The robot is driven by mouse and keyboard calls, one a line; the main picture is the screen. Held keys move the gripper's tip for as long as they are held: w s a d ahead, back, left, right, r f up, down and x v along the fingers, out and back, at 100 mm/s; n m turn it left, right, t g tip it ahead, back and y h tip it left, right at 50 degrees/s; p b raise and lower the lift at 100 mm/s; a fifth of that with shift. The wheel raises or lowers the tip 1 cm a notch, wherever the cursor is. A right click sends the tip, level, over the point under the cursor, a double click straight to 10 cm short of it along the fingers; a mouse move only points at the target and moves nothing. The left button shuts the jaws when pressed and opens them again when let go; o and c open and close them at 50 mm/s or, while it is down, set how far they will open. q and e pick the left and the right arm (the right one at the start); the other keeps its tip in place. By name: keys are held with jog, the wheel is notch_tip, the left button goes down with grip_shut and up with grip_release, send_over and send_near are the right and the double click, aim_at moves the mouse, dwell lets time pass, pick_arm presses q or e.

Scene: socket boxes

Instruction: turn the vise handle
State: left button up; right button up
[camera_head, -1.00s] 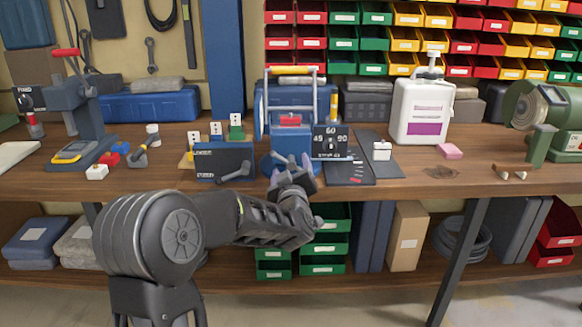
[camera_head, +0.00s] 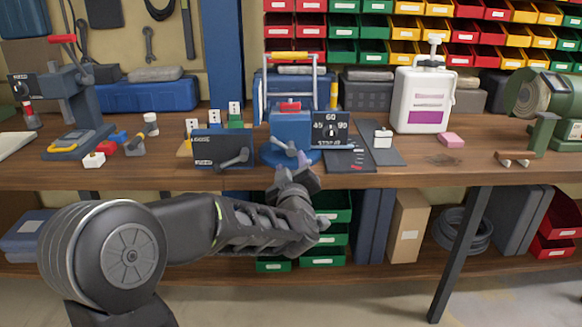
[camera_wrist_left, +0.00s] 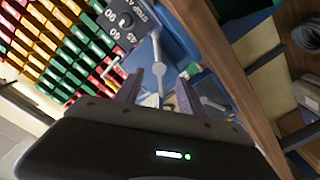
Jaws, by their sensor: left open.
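The blue vise (camera_head: 290,128) stands near the bench's front edge, with a red piece on top. Its grey handle (camera_head: 284,147) is on the front side. In the left wrist view the handle shows as a grey rod with a round knob (camera_wrist_left: 158,69), in the space between the fingers. My left gripper (camera_head: 291,162) is open and empty in front of the vise, at the bench edge. In the wrist view its two fingers (camera_wrist_left: 157,92) stand on either side of the rod; I cannot tell whether they touch it. My right gripper is not in view.
A dark box with a grey lever (camera_head: 224,150) stands left of the vise. An angle dial panel (camera_head: 331,130) is close on its right. A white jug (camera_head: 421,100) stands farther right. The wooden bench edge (camera_head: 400,181) runs under the gripper.

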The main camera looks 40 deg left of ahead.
aim_at(291, 153)
pick_arm(q)
jog(key=n+b, duration=0.1)
jog(key=b, duration=0.1)
jog(key=shift+w+n+b, duration=0.1)
jog(key=shift+n+b, duration=0.2)
jog(key=shift+b, duration=0.05)
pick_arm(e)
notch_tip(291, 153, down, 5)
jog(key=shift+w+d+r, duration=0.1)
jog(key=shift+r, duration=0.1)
pick_arm(q)
jog(key=shift+b+x, duration=0.4)
jog(key=shift+x, duration=3.45)
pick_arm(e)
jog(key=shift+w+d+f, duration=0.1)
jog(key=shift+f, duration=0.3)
pick_arm(q)
jog(key=shift+c, duration=0.4)
grip_shut()
